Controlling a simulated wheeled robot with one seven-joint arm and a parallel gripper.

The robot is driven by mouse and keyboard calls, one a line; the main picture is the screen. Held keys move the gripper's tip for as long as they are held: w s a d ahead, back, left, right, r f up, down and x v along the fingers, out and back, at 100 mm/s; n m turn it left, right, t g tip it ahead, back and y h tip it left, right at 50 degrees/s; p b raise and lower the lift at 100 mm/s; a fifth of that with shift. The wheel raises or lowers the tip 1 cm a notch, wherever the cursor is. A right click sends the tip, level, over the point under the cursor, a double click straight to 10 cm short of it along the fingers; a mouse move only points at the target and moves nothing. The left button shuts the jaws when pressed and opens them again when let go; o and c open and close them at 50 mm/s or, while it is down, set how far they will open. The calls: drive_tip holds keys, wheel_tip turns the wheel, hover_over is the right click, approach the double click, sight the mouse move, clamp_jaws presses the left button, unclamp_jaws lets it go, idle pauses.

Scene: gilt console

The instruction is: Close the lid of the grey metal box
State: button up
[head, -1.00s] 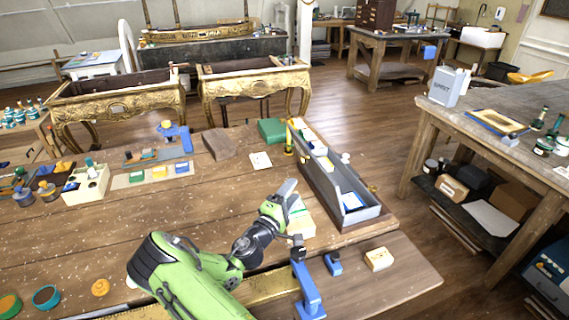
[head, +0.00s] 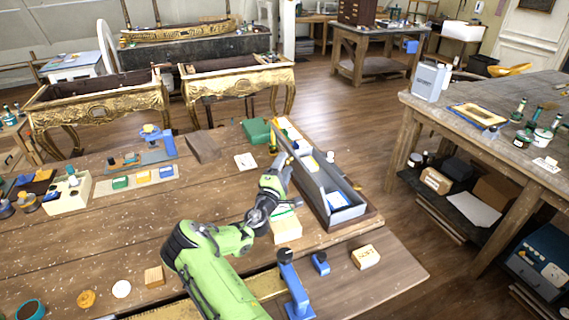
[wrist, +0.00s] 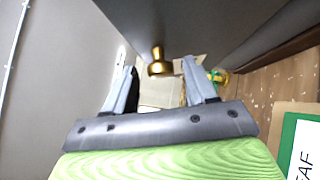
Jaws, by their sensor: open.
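The grey metal box (head: 350,213) stands at the right end of the wooden bench in the head view. Its lid (head: 311,188) is open and stands up along the box's left side. My gripper (head: 284,162) is just left of the raised lid. In the wrist view my gripper (wrist: 157,74) is open, with its two fingers spread. A brass knob (wrist: 158,66) on a dark grey panel (wrist: 200,25), apparently the lid, shows between the fingertips. I cannot tell whether the fingers touch it.
A green box (head: 256,131) stands beyond my gripper. A blue clamp-like tool (head: 293,285) and a small wooden block (head: 366,257) are near the front edge. The bench's left-middle is mostly clear.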

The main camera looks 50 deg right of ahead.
drive_tip(key=shift+w+d, duration=0.1)
drive_tip(key=shift+d, duration=0.3)
drive_tip(key=shift+c, duration=0.2)
clamp_jaws()
drive_tip(key=shift+r, duration=0.2)
